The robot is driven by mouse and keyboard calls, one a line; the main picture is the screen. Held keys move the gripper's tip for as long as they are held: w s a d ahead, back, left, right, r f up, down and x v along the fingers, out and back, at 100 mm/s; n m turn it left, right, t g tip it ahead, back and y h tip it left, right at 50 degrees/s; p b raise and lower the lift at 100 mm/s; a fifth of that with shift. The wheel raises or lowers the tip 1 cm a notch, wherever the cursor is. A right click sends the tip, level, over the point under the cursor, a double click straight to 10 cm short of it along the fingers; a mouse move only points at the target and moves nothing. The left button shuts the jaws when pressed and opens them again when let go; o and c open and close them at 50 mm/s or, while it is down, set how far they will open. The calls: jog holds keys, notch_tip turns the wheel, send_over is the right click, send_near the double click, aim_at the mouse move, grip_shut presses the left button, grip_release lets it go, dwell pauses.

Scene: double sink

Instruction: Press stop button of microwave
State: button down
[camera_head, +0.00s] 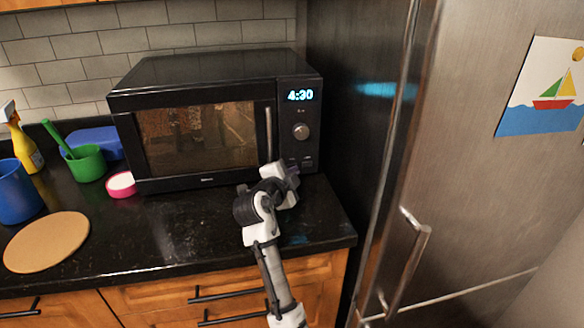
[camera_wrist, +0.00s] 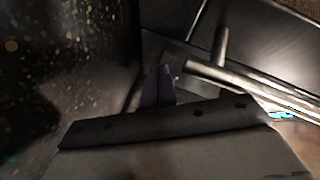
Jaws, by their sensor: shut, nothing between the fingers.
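The black microwave (camera_head: 200,68) stands on the dark counter against the tiled wall, its door closed. Its control panel on the right has a lit display (camera_head: 300,96) reading 4:30, a round knob (camera_head: 301,131) and small buttons (camera_head: 307,163) low down, partly hidden behind my gripper. My gripper (camera_head: 292,173) is in front of the panel's lower part; I cannot tell whether it touches. In the wrist view my purple fingers (camera_wrist: 158,84) are together and empty, close to the microwave front and the door handle (camera_wrist: 250,85). The stop button itself cannot be made out.
A steel fridge (camera_head: 480,180) with a long handle stands close on the right. On the counter at left are a green cup (camera_head: 88,163), a pink-rimmed container (camera_head: 121,185), a blue cup (camera_head: 16,193) and a round board (camera_head: 46,243). The counter front is mostly clear.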

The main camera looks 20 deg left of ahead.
jog(key=shift+w+a+r, duration=0.1)
jog(key=shift+w+a, duration=0.05)
dwell(0.3)
jog(key=shift+s+d+f+b, duration=0.2)
jog(key=shift+s+f+b, duration=0.15)
jog(key=shift+s, duration=0.1)
jog(key=shift+s+d+r, duration=0.1)
jog(key=shift+d, duration=0.05)
jog(key=shift+s+d, duration=0.75)
jog(key=shift+s, duration=0.3)
jog(key=shift+s+d, duration=0.7)
jog(key=shift+s, duration=0.35)
